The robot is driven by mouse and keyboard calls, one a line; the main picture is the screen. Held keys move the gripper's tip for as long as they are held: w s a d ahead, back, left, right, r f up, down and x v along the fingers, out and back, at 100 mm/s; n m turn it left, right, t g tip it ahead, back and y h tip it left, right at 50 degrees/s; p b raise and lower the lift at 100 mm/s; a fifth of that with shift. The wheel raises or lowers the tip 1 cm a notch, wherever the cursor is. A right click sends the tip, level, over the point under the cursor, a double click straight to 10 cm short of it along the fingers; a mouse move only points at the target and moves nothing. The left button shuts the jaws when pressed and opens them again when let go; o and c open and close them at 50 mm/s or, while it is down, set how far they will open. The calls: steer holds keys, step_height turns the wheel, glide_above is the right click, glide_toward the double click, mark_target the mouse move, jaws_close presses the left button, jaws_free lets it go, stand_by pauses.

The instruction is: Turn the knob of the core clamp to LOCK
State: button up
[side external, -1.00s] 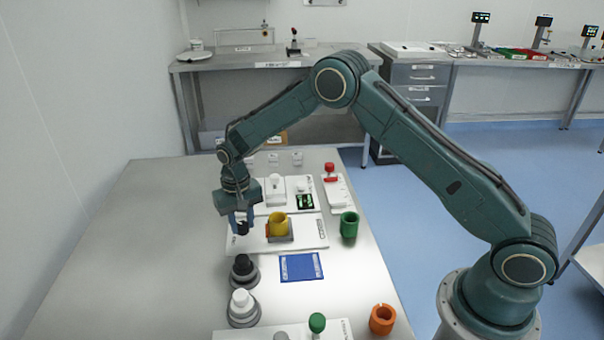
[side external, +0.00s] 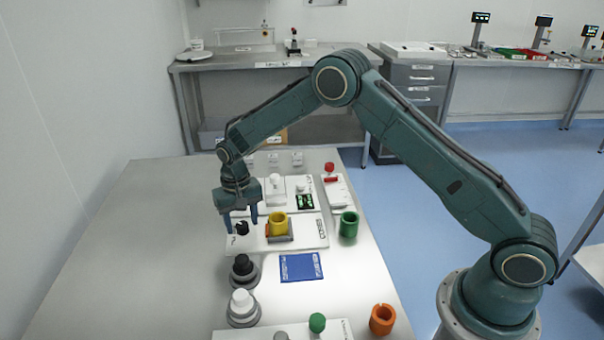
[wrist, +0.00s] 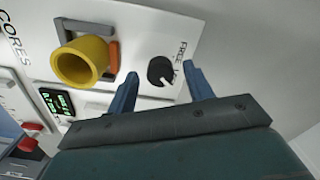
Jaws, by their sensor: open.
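The knob (side external: 242,228) of the core clamp is black and stands at the left end of a white panel (side external: 308,229). In the wrist view the knob (wrist: 160,71) has a white pointer mark aimed to the lower right. The word FREE is printed beside it; a second word starting with L is mostly hidden by a finger. My gripper (side external: 241,219) is open, pointing down, with its blue fingers on either side of the knob, apart from it in the wrist view. A yellow core (side external: 278,223) sits in a grey holder with an orange part on the same panel.
A green ring (side external: 349,224) stands right of the panel. A blue card (side external: 301,267), a black-topped post (side external: 243,269) and a white-topped post (side external: 242,305) lie nearer. A small green display (side external: 305,202) is behind. The table's left side is clear.

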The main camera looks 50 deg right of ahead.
mark_target(242, 224)
step_height(242, 224, up, 14)
steer(key=shift+f, duration=0.2)
stand_by(0.4)
steer(key=s+d+r+n+t, duration=0.1)
steer(key=s+d+r, duration=0.1)
steer(key=s+r, duration=0.65)
steer(key=s+d+r+n+t, duration=0.1)
steer(key=s+d+r+t, duration=0.15)
steer(key=s+r, duration=0.6)
steer(key=s+d+f+n+t, duration=0.2)
steer(key=s, duration=1.8)
steer(key=shift+s+d+f, duration=0.15)
steer(key=shift+s+d, duration=0.05)
steer(key=shift+s, duration=0.15)
